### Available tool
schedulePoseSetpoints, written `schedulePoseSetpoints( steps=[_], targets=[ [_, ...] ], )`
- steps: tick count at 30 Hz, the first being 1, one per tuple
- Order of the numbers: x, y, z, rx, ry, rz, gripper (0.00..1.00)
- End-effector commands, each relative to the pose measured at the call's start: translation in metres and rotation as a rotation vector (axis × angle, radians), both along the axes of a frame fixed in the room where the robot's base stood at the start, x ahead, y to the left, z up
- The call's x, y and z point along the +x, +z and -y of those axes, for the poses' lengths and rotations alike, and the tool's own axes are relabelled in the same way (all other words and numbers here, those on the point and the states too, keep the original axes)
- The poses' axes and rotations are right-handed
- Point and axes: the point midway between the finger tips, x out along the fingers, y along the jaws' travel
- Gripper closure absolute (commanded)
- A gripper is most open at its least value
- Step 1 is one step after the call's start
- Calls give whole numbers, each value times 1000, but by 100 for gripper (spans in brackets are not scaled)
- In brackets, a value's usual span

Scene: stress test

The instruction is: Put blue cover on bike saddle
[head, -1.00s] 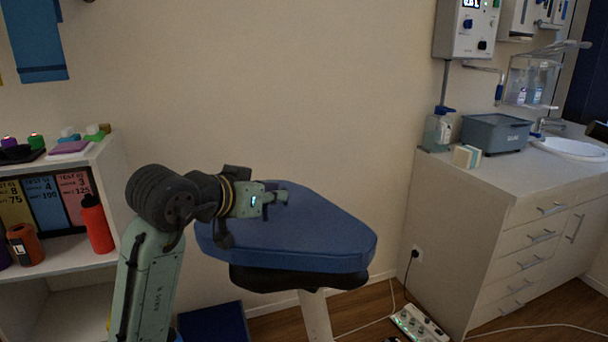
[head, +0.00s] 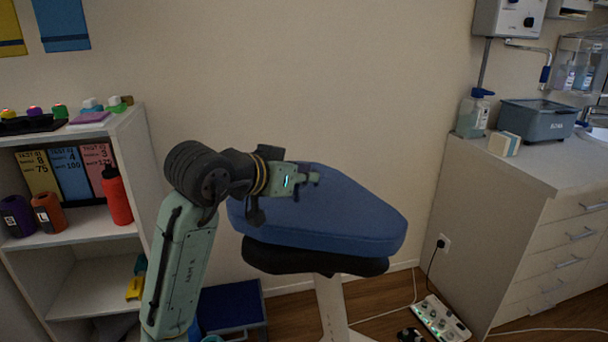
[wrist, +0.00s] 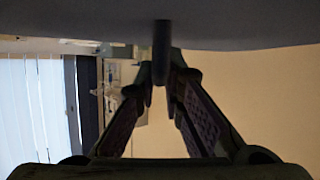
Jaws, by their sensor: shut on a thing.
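The blue cover (head: 350,222) is a thick, rounded, wedge-shaped piece. It is held over the black bike saddle (head: 318,263) and hides most of its top. The saddle's dark side and left end show below the cover. I cannot tell whether the two touch. My gripper (head: 311,178) is at the cover's upper left part in the head view, shut on it. In the wrist view my fingers (wrist: 162,82) close around a thin dark tab (wrist: 161,50) beneath a broad dark surface that seems to be the cover (wrist: 240,25).
A pale post (head: 333,305) stands under the saddle. A shelf (head: 90,245) with bottles is at the left, and a white cabinet (head: 500,220) at the right. A power strip (head: 441,318) and cables lie on the floor. A blue step stool (head: 232,307) stands below.

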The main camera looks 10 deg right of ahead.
Motion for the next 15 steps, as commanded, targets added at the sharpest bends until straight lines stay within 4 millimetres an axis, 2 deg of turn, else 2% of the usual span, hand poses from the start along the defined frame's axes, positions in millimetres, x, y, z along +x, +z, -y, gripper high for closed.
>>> schedulePoseSetpoints(
  steps=[1, 15],
  targets=[
    [0, -7, 0, 0, 0, 0, 100],
    [0, -39, 0, -1, 0, -1, 100]
  ],
)
